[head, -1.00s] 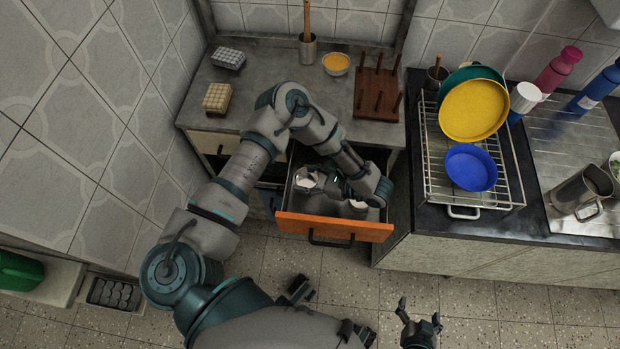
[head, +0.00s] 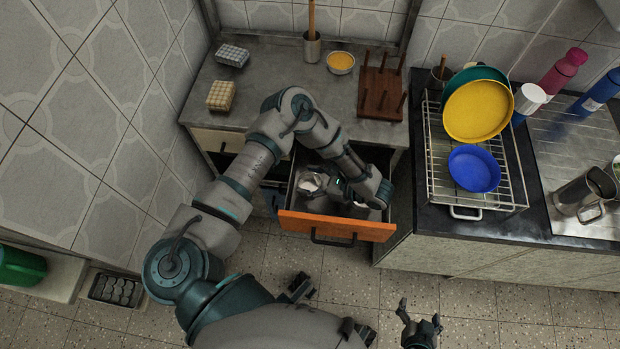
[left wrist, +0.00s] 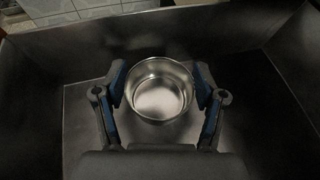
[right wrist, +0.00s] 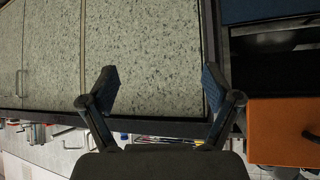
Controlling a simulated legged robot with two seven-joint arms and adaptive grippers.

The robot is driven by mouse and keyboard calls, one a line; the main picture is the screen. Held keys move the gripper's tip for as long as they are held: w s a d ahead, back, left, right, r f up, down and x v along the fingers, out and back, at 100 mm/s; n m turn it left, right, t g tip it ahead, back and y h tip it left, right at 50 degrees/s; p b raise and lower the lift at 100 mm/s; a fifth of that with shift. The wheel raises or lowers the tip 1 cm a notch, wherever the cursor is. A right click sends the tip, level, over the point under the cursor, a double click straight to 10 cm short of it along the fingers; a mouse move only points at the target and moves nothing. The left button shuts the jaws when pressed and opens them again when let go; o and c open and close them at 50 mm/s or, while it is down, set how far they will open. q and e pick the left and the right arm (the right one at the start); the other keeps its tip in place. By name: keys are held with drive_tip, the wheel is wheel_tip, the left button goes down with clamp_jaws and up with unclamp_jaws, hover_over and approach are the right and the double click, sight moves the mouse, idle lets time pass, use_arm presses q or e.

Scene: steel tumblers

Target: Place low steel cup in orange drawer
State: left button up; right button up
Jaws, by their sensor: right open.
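The low steel cup (left wrist: 160,90) is a shiny, shallow round cup seen from above in the left wrist view. It also shows inside the pulled-out drawer in the head view (head: 311,183). The orange drawer (head: 335,226) is open, with dark metal walls and floor (left wrist: 85,125). My left gripper (left wrist: 160,84) reaches down into the drawer, its two fingers against opposite sides of the cup. Whether the cup touches the drawer floor is hard to tell. My right gripper (head: 420,318) is open and empty, low and away from the drawer; its spread fingers show in the right wrist view (right wrist: 160,82).
The worktop above the drawer holds a wooden peg rack (head: 381,93), a yellow-filled bowl (head: 340,63) and two small boxes (head: 221,96). A dish rack (head: 460,200) with yellow and blue pans stands on the right counter. The tiled floor before the drawer is clear.

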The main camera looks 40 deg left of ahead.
use_arm(q)
drive_tip(key=shift+o, duration=0.3)
drive_tip(key=shift+d+r, duration=0.1)
drive_tip(key=shift+d, duration=0.2)
use_arm(e)
drive_tip(key=shift+d, duration=0.25)
use_arm(q)
drive_tip(key=shift+r, duration=0.15)
drive_tip(key=shift+r+b, duration=0.35)
drive_tip(key=shift+r, duration=0.1)
drive_tip(key=p+v, duration=0.2)
drive_tip(key=v, duration=0.4)
drive_tip(key=shift+w+d+r, duration=0.1)
drive_tip(key=shift+d+r, duration=0.1)
drive_tip(key=shift+d, duration=0.15)
drive_tip(key=shift+w+d, duration=0.1)
drive_tip(key=shift+d, duration=0.35)
use_arm(e)
drive_tip(key=s+g, duration=0.1)
drive_tip(key=s+d+f+g, duration=0.1)
drive_tip(key=s, duration=0.2)
drive_tip(key=shift+d+f+g+h, duration=0.3)
drive_tip(key=shift+g+h, duration=0.1)
use_arm(q)
drive_tip(key=shift+a, duration=0.25)
use_arm(e)
drive_tip(key=shift+a, duration=0.2)
